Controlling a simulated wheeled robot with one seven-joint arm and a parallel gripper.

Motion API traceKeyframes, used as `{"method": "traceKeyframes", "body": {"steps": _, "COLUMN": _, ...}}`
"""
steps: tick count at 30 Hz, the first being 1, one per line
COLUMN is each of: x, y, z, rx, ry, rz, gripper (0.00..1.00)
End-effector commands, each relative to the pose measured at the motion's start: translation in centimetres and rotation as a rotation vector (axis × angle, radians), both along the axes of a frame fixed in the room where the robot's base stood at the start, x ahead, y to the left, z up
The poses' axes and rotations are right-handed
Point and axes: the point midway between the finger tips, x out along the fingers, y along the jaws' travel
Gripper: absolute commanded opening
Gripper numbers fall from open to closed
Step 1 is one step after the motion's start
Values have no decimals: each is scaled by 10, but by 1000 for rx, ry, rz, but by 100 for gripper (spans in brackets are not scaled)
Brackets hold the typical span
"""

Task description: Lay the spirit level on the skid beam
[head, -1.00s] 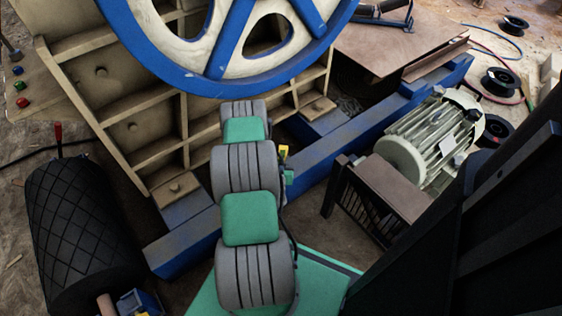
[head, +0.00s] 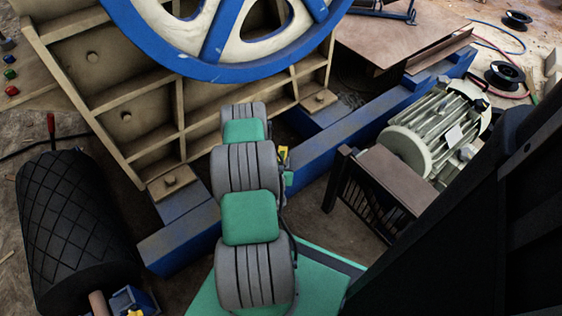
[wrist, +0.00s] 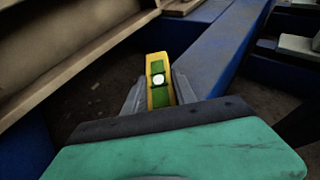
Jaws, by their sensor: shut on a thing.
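The spirit level (wrist: 158,80) is yellow with green parts and a pale round vial. In the wrist view my gripper (wrist: 155,95) is shut on it, with a grey finger on each side. The skid beam (wrist: 218,55) is the long blue beam just right of the level in that view. The level appears above the dark ground beside the beam; its height and any contact cannot be told. In the head view the beam (head: 330,148) runs diagonally behind my arm. There, a small yellow piece (head: 283,153) shows beside my arm, and the gripper is mostly hidden.
The crusher's beige ribbed body and blue-rimmed flywheel (head: 210,68) rise left of the beam. A motor (head: 435,130) and a brown-topped guard (head: 385,178) stand to its right. A black roller (head: 75,230) lies at lower left. The beam's top looks clear between motor and crusher.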

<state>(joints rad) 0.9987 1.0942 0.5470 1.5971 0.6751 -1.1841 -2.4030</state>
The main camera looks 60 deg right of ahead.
Motion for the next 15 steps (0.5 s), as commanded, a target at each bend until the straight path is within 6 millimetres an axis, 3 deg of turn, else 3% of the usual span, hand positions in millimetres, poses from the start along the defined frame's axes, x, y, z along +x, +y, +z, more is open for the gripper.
{"method": "traceKeyframes", "body": {"steps": 13, "x": 0, "y": 0, "z": -10, "rx": -1, "ry": 0, "rz": 0, "gripper": 0}}
{"method": "traceKeyframes", "body": {"steps": 14, "x": 0, "y": 0, "z": -10, "rx": -1, "ry": 0, "rz": 0, "gripper": 33}}
{"method": "traceKeyframes", "body": {"steps": 15, "x": 0, "y": 0, "z": -9, "rx": -1, "ry": 0, "rz": 0, "gripper": 37}}
